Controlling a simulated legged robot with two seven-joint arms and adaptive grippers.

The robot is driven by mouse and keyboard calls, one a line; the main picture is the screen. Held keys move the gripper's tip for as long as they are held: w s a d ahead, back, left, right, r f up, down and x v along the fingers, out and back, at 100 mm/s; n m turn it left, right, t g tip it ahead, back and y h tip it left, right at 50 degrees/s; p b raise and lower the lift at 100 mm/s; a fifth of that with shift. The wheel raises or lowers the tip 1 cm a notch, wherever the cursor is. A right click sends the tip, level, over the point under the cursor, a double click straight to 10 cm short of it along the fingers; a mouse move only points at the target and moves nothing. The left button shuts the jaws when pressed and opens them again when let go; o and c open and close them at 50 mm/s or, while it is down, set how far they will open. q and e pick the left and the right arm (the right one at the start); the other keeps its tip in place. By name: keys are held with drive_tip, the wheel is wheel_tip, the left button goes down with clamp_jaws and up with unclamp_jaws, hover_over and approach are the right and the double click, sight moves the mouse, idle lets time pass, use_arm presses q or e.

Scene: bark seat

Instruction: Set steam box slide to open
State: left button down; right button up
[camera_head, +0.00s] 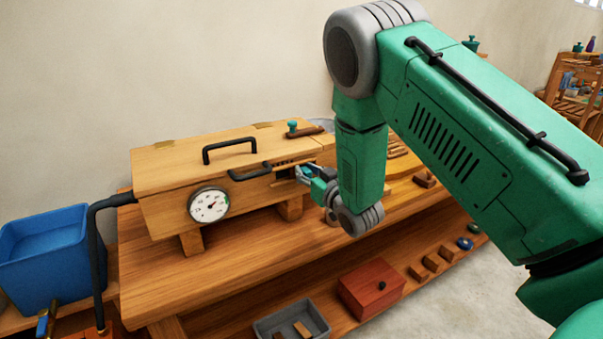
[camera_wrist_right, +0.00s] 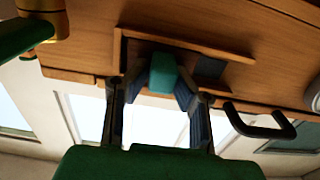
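The steam box (camera_head: 165,168) is a long wooden box on short legs on the bench, with a dial gauge on its front. Its slide sits in a wooden-railed recess (camera_wrist_right: 228,54) near the box's right end, with a dark opening (camera_wrist_right: 209,67) beside it in the right wrist view. A teal knob (camera_wrist_right: 163,73) stands there between the fingers of my right gripper (camera_wrist_right: 155,75). The fingers are apart, one either side of the knob; whether one touches it is unclear. In the head view, my right gripper (camera_head: 314,174) is at the box's front, partly hidden by my arm. My left gripper is not in view.
A black handle (camera_head: 250,172) sticks out just left of my right gripper and also shows in the wrist view (camera_wrist_right: 262,122). A blue tub (camera_head: 45,255) and black pipe (camera_head: 97,265) stand at left. A red box (camera_head: 370,287) and grey tray (camera_head: 290,326) lie on the lower shelf.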

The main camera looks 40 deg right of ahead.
drive_tip(key=o, duration=0.4)
drive_tip(key=shift+d+r, duration=0.15)
drive_tip(key=shift+d, duration=0.1)
drive_tip(key=shift+s+d, duration=0.1)
drive_tip(key=shift+s, duration=0.05)
drive_tip(key=shift+s+a+f, duration=0.1)
drive_tip(key=shift+s+a, duration=0.05)
drive_tip(key=shift+s, duration=1.8)
drive_tip(key=shift+s+a+f, duration=0.1)
drive_tip(key=shift+s+a, duration=0.1)
drive_tip(key=shift+s, duration=1.75)
drive_tip(key=shift+s+a, duration=0.15)
drive_tip(key=shift+s, duration=1.8)
